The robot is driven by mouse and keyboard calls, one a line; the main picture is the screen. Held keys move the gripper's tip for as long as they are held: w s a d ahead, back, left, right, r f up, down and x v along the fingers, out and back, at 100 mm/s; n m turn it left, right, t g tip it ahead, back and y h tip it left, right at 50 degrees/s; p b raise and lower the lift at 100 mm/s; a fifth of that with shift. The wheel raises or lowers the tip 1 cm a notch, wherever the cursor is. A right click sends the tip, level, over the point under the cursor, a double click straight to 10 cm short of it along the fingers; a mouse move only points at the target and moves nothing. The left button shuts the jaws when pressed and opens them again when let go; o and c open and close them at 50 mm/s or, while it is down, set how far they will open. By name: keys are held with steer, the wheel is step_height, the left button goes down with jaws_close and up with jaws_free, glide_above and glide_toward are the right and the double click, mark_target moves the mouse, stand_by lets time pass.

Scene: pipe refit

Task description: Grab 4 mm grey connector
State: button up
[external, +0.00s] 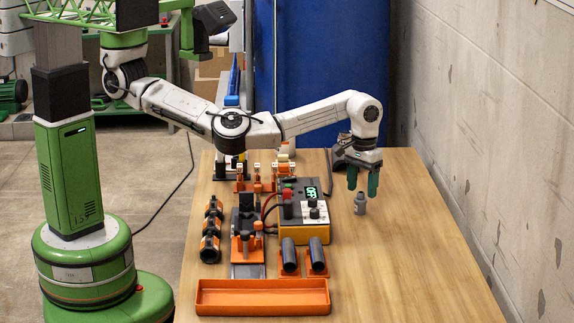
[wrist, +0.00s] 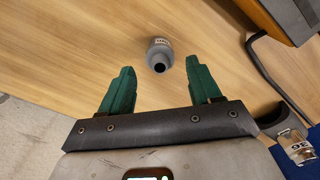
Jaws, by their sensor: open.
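A small grey connector (external: 361,203) stands upright on the wooden table, to the right of the control box. It also shows in the wrist view (wrist: 160,53), with its dark round opening toward the camera and a pale label on its side. My gripper (external: 363,193) is above and just behind it in the external view, pointing down. In the wrist view the two green fingers (wrist: 161,75) are wide apart and empty. The connector lies just beyond the fingertips, roughly centred between them, and I see no contact.
A control box (external: 290,238) with a green display stands left of the connector. Two dark pipes on orange holders (external: 318,256), an orange tray (external: 262,283) and black-orange clamps (external: 211,228) are further left and in front. The table right of the connector is clear up to the wall.

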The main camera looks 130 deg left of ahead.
mark_target(362, 192)
steer(key=shift+f+b, duration=0.3)
steer(key=shift+f, duration=2.1)
steer(key=shift+c, duration=0.4)
steer(key=c, duration=0.9)
steer(key=shift+c, duration=0.3)
steer(key=shift+r, duration=0.15)
